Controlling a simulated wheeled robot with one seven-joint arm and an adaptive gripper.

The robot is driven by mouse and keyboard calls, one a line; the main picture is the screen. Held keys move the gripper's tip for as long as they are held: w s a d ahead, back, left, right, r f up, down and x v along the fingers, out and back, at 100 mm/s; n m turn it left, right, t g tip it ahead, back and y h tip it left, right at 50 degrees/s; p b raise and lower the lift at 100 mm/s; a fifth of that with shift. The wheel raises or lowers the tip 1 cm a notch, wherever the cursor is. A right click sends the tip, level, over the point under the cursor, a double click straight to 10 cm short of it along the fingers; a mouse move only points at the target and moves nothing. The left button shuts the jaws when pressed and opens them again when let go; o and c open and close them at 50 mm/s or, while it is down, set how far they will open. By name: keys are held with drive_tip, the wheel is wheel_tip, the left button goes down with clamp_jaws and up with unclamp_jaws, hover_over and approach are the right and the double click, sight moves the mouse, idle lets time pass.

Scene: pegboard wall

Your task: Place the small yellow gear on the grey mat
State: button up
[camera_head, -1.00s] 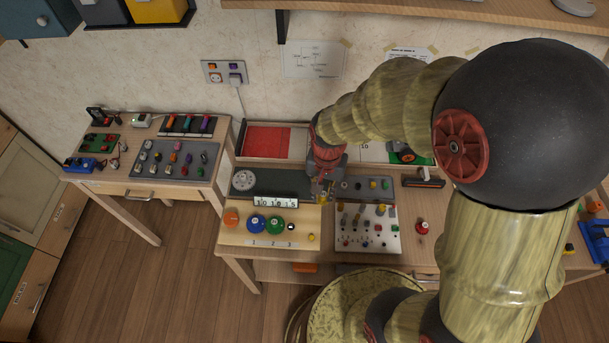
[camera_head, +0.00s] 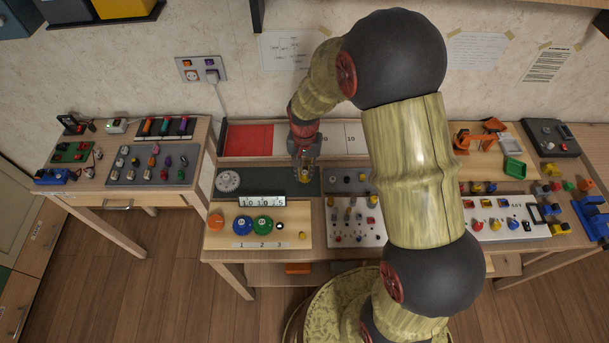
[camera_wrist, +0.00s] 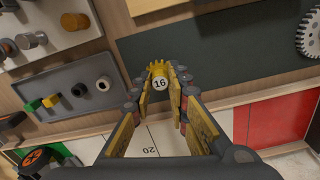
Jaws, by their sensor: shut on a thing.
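The small yellow gear (camera_wrist: 158,76), marked 16, sits between my fingertips in the wrist view. My gripper (camera_wrist: 160,82) is shut on it. In the head view my gripper (camera_head: 305,178) points down at the right end of the dark grey mat (camera_head: 270,187), and the yellow gear (camera_head: 304,185) shows at its tips. The mat (camera_wrist: 220,42) lies behind the gear in the wrist view. I cannot tell whether the gear touches it.
A large white gear (camera_head: 228,181) lies on the mat's left end. A number display (camera_head: 262,201) stands at its front edge. A grey tray with pegs (camera_head: 345,181) lies just right of the mat. The mat's middle is clear.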

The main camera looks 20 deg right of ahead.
drive_tip(key=shift+f, duration=0.85)
drive_tip(key=shift+f, duration=0.15)
drive_tip(key=o, duration=0.8)
drive_tip(key=shift+c, duration=0.2)
wheel_tip(320, 180, up, 13)
drive_tip(key=p, duration=0.4)
wheel_tip(320, 180, up, 14)
drive_tip(key=n+t, duration=0.2)
drive_tip(key=n, duration=0.1)
hover_over(305, 173)
drive_tip(key=s, duration=0.8)
drive_tip(key=s+r+n+t, duration=0.1)
drive_tip(key=s+r, duration=0.3)
drive_tip(key=s, duration=0.3)
drive_tip(key=s+r+n+t, duration=0.2)
drive_tip(key=s+r, duration=0.2)
drive_tip(key=s, duration=0.3)
drive_tip(key=shift+r+t, duration=0.25)
drive_tip(key=shift+t, duration=0.05)
